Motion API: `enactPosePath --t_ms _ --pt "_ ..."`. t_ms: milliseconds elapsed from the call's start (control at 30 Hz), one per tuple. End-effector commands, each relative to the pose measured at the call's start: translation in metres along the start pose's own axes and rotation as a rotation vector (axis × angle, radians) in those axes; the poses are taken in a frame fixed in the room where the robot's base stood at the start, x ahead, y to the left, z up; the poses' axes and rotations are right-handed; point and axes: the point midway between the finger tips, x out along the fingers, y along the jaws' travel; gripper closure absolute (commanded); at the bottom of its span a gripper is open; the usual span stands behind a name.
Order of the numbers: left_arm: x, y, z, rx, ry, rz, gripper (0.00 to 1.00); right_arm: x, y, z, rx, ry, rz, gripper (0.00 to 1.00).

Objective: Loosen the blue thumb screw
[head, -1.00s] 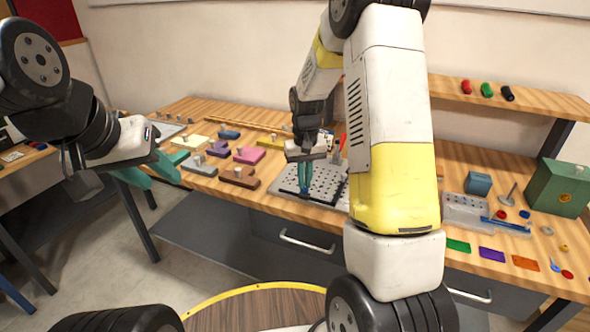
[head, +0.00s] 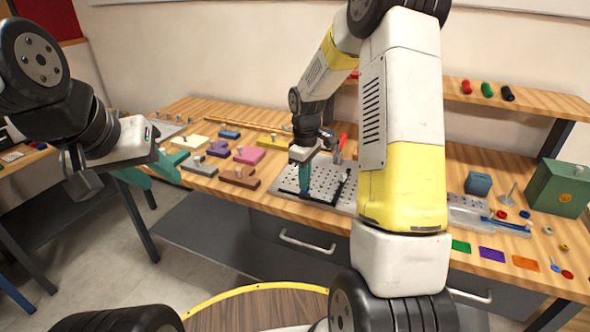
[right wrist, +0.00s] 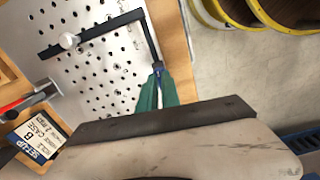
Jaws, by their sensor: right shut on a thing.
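My right gripper (head: 304,190) points down at the near left corner of a perforated metal plate (head: 325,180). In the right wrist view its green fingers (right wrist: 158,90) are shut on the small blue thumb screw (right wrist: 157,68), mostly hidden between them. The screw is at the end of a black L-shaped bar (right wrist: 148,38) lying on the plate. A white knob (right wrist: 68,41) stands on the bar's other leg. My left gripper (head: 163,177) is open and empty, off the left end of the bench.
Several coloured blocks, such as a pink one (head: 248,155), lie left of the plate. A grey tray (head: 470,208), a green box (head: 560,188) and coloured cards are to the right. A printed card (right wrist: 40,137) and a red-handled tool (right wrist: 14,107) are beside the plate.

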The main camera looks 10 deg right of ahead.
Motion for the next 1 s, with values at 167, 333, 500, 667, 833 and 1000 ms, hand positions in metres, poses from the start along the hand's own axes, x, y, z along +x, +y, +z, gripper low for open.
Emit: enactPosePath --t_ms 167,333,500,667,833,1000 --pt "0.0 0.0 0.0 0.0 0.0 0.0 0.61 -0.001 0.0009 -0.0006 -0.066 0.002 0.003 1.0" --pt "0.0 0.0 0.0 0.0 0.0 0.0 0.61 -0.0011 0.0009 -0.0007 -0.097 0.002 0.003 1.0" --pt "0.0 0.0 0.0 0.0 0.0 0.0 0.61 -0.0011 0.001 -0.0006 -0.106 0.002 0.003 1.0" --pt "0.0 0.0 0.0 0.0 0.0 0.0 0.61 -0.0011 0.001 -0.0006 -0.106 0.002 0.003 1.0" --pt "0.0 0.0 0.0 0.0 0.0 0.0 0.61 -0.0011 0.001 -0.0006 -0.105 0.002 0.003 0.83" --pt "0.0 0.0 0.0 0.0 0.0 0.0 0.61 -0.0006 0.0006 -0.0004 -0.104 0.001 0.002 0.71"
